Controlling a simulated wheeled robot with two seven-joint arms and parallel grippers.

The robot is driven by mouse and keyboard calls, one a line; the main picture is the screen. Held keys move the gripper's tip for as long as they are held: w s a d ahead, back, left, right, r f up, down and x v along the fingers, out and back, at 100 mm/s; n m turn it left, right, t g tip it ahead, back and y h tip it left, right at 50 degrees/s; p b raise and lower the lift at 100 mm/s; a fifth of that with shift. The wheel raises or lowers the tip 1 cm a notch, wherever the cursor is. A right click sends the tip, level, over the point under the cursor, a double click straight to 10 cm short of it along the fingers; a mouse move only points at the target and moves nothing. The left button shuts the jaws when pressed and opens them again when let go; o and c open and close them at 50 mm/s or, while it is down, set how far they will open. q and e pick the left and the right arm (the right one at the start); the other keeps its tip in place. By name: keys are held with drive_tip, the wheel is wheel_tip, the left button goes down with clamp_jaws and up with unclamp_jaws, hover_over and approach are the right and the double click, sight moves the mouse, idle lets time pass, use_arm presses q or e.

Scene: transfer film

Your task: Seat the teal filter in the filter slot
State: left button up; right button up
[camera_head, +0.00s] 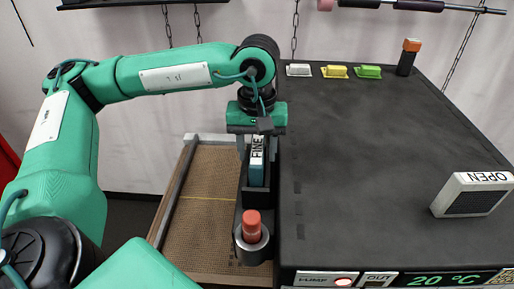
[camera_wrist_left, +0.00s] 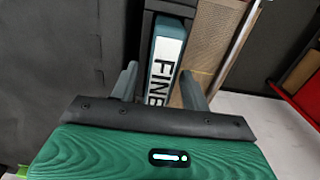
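The teal filter (camera_head: 258,177), with a white FINE label, stands upright in a narrow black holder (camera_head: 256,197) at the left side of the dark machine top. Its lower part is hidden by the holder walls. I cannot tell how deep it sits. My left gripper (camera_head: 257,148) is directly above, pointing down, with one finger on each side of the filter's upper end. In the left wrist view the filter (camera_wrist_left: 163,75) lies between the spread fingers (camera_wrist_left: 160,88), with gaps beside it, so the gripper looks open. My right gripper is out of view.
An orange-red capped cylinder (camera_head: 252,227) stands in a round holder in front of the filter. A brown mesh tray (camera_head: 205,205) lies left.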

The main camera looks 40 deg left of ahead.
use_arm(q)
drive_tip(key=shift+r, duration=0.1)
drive_tip(key=shift+r+p, duration=0.2)
drive_tip(key=shift+p, duration=0.2)
wheel_tip(320, 180, up, 4)
drive_tip(key=b, duration=0.3)
drive_tip(key=shift+r, duration=0.25)
wheel_tip(320, 180, up, 7)
drive_tip(key=b, duration=0.1)
drive_tip(key=shift+r, duration=0.1)
drive_tip(key=shift+r, duration=0.1)
